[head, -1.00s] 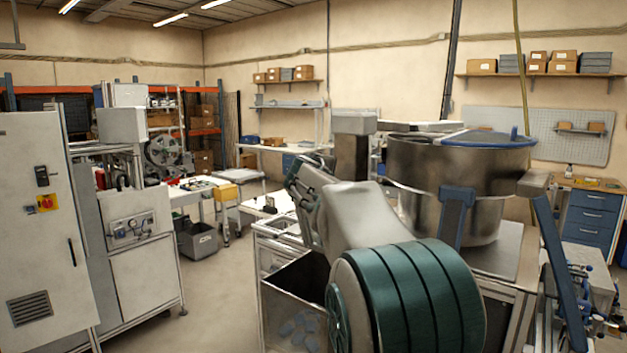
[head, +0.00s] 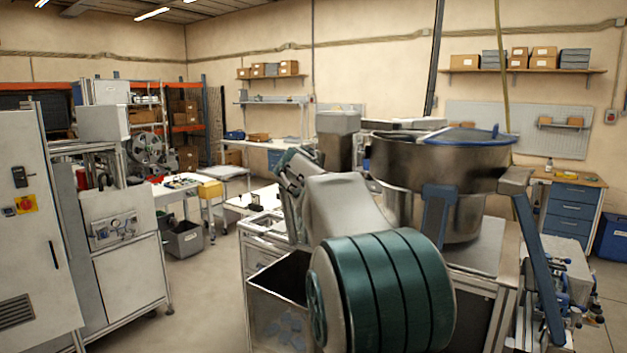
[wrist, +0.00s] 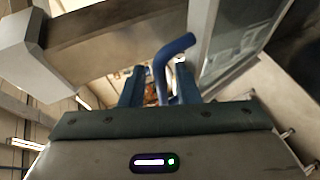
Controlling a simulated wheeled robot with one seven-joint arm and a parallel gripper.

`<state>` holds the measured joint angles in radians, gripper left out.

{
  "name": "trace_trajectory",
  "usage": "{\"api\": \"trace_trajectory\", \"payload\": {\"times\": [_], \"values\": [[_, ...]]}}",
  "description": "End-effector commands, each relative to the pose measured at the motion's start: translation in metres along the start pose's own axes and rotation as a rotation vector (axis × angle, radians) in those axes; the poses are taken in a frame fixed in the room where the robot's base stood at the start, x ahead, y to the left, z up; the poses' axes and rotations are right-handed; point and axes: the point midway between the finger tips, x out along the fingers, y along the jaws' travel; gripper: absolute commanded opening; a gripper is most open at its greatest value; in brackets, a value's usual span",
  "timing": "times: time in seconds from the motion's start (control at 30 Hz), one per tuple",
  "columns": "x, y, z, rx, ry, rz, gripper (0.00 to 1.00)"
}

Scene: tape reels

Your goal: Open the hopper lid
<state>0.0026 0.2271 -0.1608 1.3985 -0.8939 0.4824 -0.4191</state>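The likely hopper is the large round metal drum (head: 435,158) right of centre in the head view. Its blue-edged lid (head: 455,136) lies flat across the top, with a small upright blue handle (head: 495,130). In the wrist view my gripper (wrist: 160,68) has two dark blue fingers standing apart. A bent blue bar (wrist: 160,68) rises between them, close to the right finger; I cannot tell whether they touch. It looks like a handle, but I cannot tell which part bears it. My fingers cannot be made out in the head view, where my grey and green arm covers the centre.
A grey box (head: 337,124) stands left of the drum. An open dark bin (head: 278,280) sits at the machine's front. A white cabinet (head: 40,240) stands at far left, with free floor between. A blue drawer unit (head: 570,215) is at right.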

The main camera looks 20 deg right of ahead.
Motion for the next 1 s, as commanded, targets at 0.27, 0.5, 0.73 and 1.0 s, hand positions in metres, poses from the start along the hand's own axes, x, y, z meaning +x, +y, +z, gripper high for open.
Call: {"api": "trace_trajectory", "payload": {"times": [0.27,0.5,0.73,1.0], "values": [[-0.002,-0.004,0.000,-0.003,-0.002,-0.006,0.32],[-0.035,-0.005,0.000,0.000,0.000,-0.001,0.32],[-0.087,-0.004,0.001,0.000,0.002,0.001,0.32],[-0.131,-0.002,0.000,0.000,0.000,0.000,0.32]]}}
